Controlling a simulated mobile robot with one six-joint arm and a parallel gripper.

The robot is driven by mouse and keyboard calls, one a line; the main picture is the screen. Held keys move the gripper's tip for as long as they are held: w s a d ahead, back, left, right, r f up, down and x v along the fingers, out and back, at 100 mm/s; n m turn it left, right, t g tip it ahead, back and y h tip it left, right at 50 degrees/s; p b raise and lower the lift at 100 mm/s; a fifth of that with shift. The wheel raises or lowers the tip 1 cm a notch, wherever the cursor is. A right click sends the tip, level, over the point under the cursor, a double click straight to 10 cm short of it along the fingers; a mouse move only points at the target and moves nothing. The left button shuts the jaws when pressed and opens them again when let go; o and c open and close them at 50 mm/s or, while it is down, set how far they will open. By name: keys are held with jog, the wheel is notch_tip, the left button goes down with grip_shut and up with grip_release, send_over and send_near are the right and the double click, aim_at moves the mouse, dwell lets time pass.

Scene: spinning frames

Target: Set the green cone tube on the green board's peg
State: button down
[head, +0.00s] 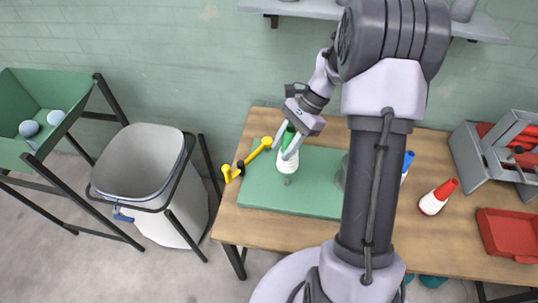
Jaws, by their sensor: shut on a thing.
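The green cone tube (286,163) has a green top and a pale ribbed body. My gripper (289,145) is shut on it near its green top and holds it upright over the green board (262,193). The green board lies flat on the wooden table. A small grey peg (288,181) shows just below the tube's lower end in the picture. I cannot tell whether the tube touches the peg or hangs above it. My arm hides part of the board's right side.
A yellow handle-like tool (256,155) lies at the board's left edge. A blue-topped tube (407,164) stands behind my arm, and a red-topped tube (437,197) lies farther right. A red tray (509,234) and grey rack (492,158) are at right. A grey bin (150,150) stands left.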

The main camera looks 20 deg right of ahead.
aim_at(284, 165)
jog(key=shift+w, duration=0.1)
jog(key=shift+s+d+f+b, duration=0.25)
jog(key=shift+f+b, duration=0.15)
jog(key=shift+b, duration=0.15)
jog(key=shift+f+b, duration=0.3)
notch_tip(284, 165, down, 4)
jog(key=b, duration=0.3)
jog(key=shift+f, duration=0.1)
jog(key=shift+f+b, duration=0.85)
jog(key=shift+f, duration=0.4)
jog(key=shift+f, duration=0.25)
jog(key=shift+f, duration=0.25)
jog(key=c, duration=0.9)
grip_release()
